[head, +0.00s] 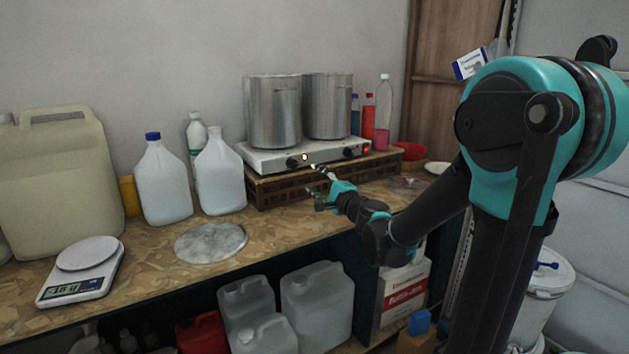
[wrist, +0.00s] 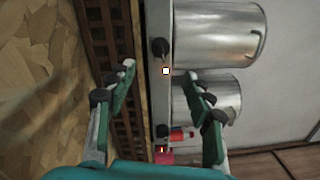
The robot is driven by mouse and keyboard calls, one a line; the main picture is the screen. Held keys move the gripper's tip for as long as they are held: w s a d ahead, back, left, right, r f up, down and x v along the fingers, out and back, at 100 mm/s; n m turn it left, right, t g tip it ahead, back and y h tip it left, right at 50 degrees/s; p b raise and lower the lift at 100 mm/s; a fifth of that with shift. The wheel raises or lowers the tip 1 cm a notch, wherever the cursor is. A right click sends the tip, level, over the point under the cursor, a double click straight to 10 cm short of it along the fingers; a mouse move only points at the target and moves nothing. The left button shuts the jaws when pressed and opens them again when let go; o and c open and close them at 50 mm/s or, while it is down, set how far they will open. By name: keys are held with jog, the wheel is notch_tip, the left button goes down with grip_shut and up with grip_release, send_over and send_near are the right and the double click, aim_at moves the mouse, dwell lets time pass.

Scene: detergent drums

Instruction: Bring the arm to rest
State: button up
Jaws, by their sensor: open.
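My gripper (head: 316,180) is open and empty in the head view, at the end of my teal and black arm. It is held just in front of the hot plate (head: 262,158) and the brown crate under it, above the bench. In the wrist view its two fingers (wrist: 158,95) are spread apart. Between and beyond them are the hot plate's front with its dark knobs (wrist: 160,48) and two metal pots (wrist: 222,45). Nothing is between the fingers. I cannot tell whether a fingertip touches the hot plate.
On the bench (head: 150,268) are white jugs (head: 163,185), a large beige canister (head: 58,170), a scale (head: 82,272) and a round grey plate (head: 211,242). Bottles (head: 384,110) stand right of the pots. Plastic canisters (head: 318,305) sit below. A white bucket (head: 545,290) stands at right.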

jog(key=s+f+n+g, duration=0.1)
jog(key=s+n, duration=0.1)
jog(key=s+f+n+g, duration=0.1)
jog(key=s+f+n, duration=0.1)
jog(key=s+f+n+g, duration=0.1)
jog(key=s+f+n, duration=0.1)
jog(key=s, duration=0.1)
jog(key=shift+d+f, duration=0.2)
jog(key=shift+d, duration=0.15)
jog(key=s+d+f+n+g+h, duration=0.7)
jog(key=s+d+f+h, duration=0.3)
jog(key=s+d+f, duration=1.1)
jog(key=shift+s+d+f+n+g+h, duration=0.2)
jog(key=shift+f+n+g+h, duration=0.1)
jog(key=shift+g, duration=0.2)
